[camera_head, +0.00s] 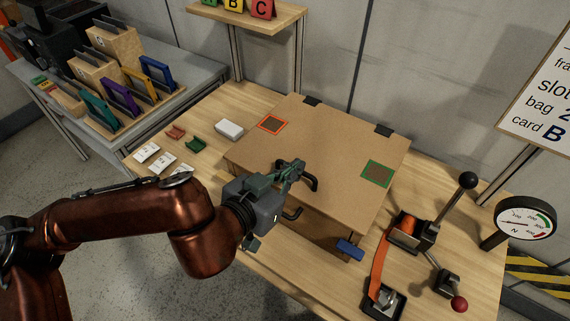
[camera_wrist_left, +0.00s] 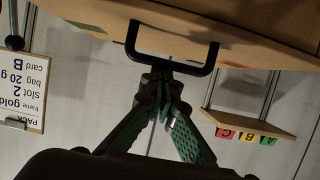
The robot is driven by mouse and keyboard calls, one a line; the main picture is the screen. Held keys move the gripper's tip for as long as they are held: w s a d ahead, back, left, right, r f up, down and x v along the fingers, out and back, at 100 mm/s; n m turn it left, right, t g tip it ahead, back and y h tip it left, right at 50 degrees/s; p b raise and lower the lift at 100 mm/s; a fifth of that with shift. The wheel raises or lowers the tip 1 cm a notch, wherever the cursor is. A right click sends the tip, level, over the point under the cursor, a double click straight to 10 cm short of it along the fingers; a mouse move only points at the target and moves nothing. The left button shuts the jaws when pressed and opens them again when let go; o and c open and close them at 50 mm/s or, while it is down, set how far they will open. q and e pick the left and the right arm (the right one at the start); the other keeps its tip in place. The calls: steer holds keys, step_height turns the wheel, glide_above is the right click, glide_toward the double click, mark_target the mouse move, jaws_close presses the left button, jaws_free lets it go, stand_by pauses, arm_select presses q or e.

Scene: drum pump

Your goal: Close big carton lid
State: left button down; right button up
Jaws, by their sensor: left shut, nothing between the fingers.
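The big carton (camera_head: 320,222) stands on the wooden table. Its brown lid (camera_head: 325,140) lies over the top, hinged at two black hinges along the back; whether it sits fully flush at the front I cannot tell. A black handle (camera_head: 311,182) is on the lid near its front edge, and it also shows in the left wrist view (camera_wrist_left: 172,64). My left gripper (camera_head: 296,168) is shut and empty, its green fingertips (camera_wrist_left: 162,78) right at the handle; contact is unclear. My right gripper is not in view.
A blue tab (camera_head: 350,249) is at the carton's front right. An orange strap (camera_head: 379,265), a black-knobbed lever (camera_head: 467,181) and a dial gauge (camera_head: 525,220) stand to the right. White cards (camera_head: 147,152) and a white block (camera_head: 229,129) lie left.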

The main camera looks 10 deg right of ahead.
arm_select(q)
steer(key=shift+s+a+f, duration=0.1)
steer(key=shift+s+f, duration=0.1)
steer(key=shift+f, duration=0.5)
steer(key=shift+s+f, duration=0.15)
steer(key=shift+f, duration=0.5)
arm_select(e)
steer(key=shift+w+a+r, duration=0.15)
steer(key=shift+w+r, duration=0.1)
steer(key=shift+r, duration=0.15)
arm_select(q)
steer(key=shift+s+a+r, duration=0.25)
steer(key=shift+s, duration=0.05)
steer(key=r+v, duration=0.2)
steer(key=v, duration=0.9)
steer(key=shift+w, duration=0.25)
steer(key=shift+r, duration=0.1)
